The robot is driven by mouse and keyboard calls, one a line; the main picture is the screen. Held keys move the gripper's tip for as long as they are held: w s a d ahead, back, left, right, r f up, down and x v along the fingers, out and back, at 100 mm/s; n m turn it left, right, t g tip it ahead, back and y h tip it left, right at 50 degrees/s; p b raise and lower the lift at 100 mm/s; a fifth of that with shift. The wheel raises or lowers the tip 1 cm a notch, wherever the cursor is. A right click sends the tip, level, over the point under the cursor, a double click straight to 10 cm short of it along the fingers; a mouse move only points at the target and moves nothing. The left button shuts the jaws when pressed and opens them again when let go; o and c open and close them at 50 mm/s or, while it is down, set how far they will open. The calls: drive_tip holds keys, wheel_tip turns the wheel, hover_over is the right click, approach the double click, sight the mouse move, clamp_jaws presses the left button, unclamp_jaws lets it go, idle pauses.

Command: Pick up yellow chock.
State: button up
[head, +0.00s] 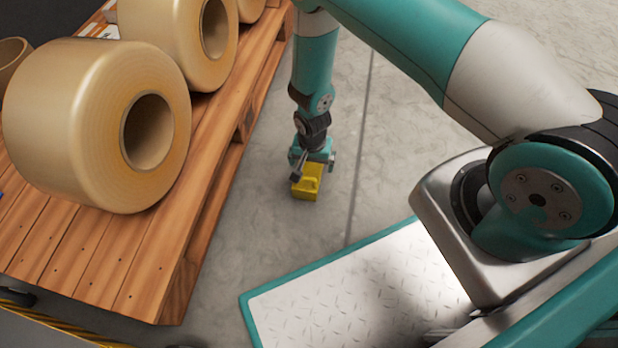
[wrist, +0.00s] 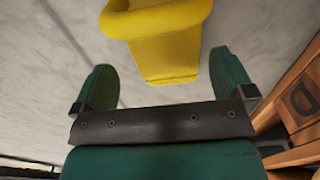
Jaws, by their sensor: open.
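The yellow chock (head: 308,183) sits on the grey floor just right of the wooden pallet in the head view. It has a raised handle loop, seen at the top of the wrist view, where the chock (wrist: 168,52) is partly cut off by the frame's upper edge. My gripper (head: 312,160) is directly above and behind the chock in the head view. In the wrist view my gripper (wrist: 165,82) has its two green fingers spread wide. The chock's near end shows between and beyond the fingertips, with gaps on both sides. I cannot tell the exact height between them.
The wooden pallet (head: 165,265) carries large tan film rolls (head: 75,125) and stands close on the left of the chock. Its side also shows at the right of the wrist view (wrist: 300,105). Open concrete floor (head: 390,150) lies to the right of the chock.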

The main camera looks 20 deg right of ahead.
sight(309, 168)
drive_tip(key=f+b, duration=0.1)
drive_tip(key=f, duration=0.1)
drive_tip(key=f+b, duration=0.4)
drive_tip(key=shift+w+a+f, duration=0.1)
drive_tip(key=shift+a+f, duration=0.1)
drive_tip(key=shift+a, duration=0.15)
drive_tip(key=shift+r, duration=0.15)
drive_tip(key=c, duration=1.3)
drive_tip(key=shift+o, duration=0.2)
